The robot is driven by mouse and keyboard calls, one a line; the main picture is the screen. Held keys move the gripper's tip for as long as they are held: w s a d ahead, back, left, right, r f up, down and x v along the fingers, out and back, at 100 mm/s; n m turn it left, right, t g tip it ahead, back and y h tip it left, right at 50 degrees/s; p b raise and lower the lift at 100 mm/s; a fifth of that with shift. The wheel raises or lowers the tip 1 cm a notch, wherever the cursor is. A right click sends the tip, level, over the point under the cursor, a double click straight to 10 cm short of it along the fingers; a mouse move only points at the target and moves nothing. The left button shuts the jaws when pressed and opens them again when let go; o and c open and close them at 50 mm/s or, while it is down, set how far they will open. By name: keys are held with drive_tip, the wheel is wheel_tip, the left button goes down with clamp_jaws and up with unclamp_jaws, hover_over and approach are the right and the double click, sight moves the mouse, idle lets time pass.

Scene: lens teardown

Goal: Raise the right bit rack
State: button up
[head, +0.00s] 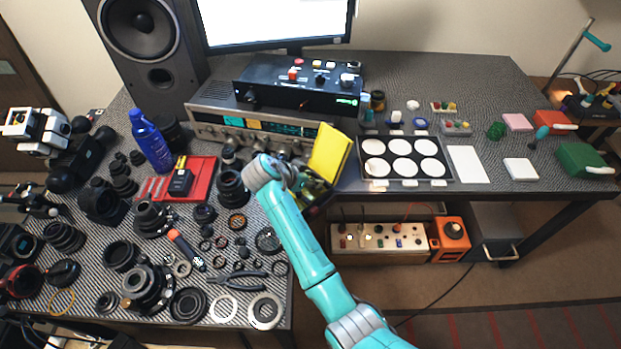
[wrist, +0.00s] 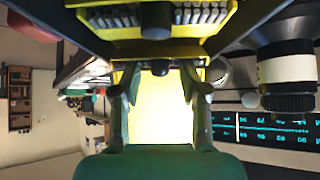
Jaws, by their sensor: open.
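A bit case with a bright yellow panel (head: 329,154) stands tilted beside the end of my arm in the head view. In the wrist view a yellow holder with rows of grey bits (wrist: 115,19) runs along the top, with more bits (wrist: 202,14) right of a dark round part. I cannot tell which is the right rack. A bright yellow surface (wrist: 160,115) shows between the fingers of my gripper (wrist: 160,75). The gripper is open, its fingers either side of this surface. Contact cannot be told. In the head view the fingers are mostly hidden.
A receiver (head: 215,118) with a lit display stands just behind the case. A black lens barrel (wrist: 287,75) is close on the right in the wrist view. Lens parts crowd the left table. A tray of white discs (head: 447,172) lies to the right.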

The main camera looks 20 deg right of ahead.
clamp_jaws()
drive_tip(key=shift+w+d+r+g+y, duration=0.15)
drive_tip(key=shift+d+g+y, duration=0.15)
drive_tip(key=shift+y, duration=0.4)
unclamp_jaws()
drive_tip(key=shift+a, duration=0.1)
drive_tip(key=v, duration=1.2)
